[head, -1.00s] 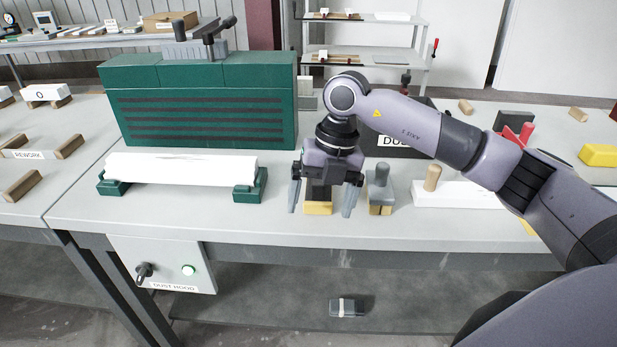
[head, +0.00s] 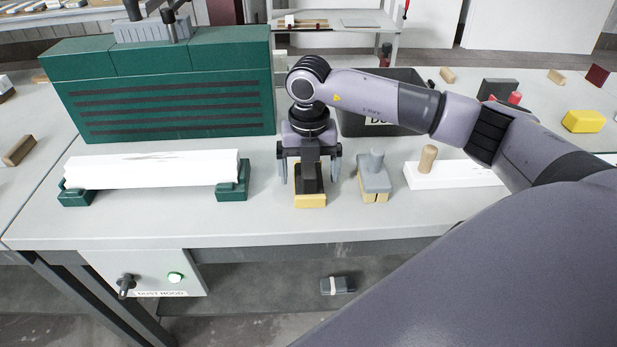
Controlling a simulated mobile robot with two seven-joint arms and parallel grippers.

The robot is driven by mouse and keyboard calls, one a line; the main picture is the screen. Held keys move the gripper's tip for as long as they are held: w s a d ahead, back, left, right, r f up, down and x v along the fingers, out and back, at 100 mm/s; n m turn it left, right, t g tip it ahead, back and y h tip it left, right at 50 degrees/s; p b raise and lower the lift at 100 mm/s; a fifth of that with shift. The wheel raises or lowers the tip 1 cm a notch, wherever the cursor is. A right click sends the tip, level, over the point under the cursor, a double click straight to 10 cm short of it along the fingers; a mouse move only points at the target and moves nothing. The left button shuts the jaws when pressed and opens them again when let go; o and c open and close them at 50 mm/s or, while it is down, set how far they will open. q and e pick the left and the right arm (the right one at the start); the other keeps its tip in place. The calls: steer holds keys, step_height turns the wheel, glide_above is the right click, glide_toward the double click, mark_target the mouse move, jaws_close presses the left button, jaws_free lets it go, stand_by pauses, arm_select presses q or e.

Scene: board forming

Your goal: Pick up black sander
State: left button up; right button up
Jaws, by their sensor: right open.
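My right gripper (head: 310,172) is open and points down over a black block with a yellow base (head: 311,200), which looks like the black sander. Its two fingers stand on either side of the block, and its body hides the block's upper part. I cannot tell whether the fingers touch it. My left gripper is not in view.
A grey sander with a knob (head: 374,182) stands close on the right. Further right is a white board (head: 450,177) with a wooden knob. A white piece (head: 150,170) rests on green supports at left, before the green dust hood (head: 170,100). A dark bin (head: 355,122) stands behind.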

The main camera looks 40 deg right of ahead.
steer(key=shift+f, duration=0.25)
steer(key=c, duration=1.3)
steer(key=shift+r, duration=0.1)
step_height(320, 180, up, 20)
steer(key=o, duration=0.3)
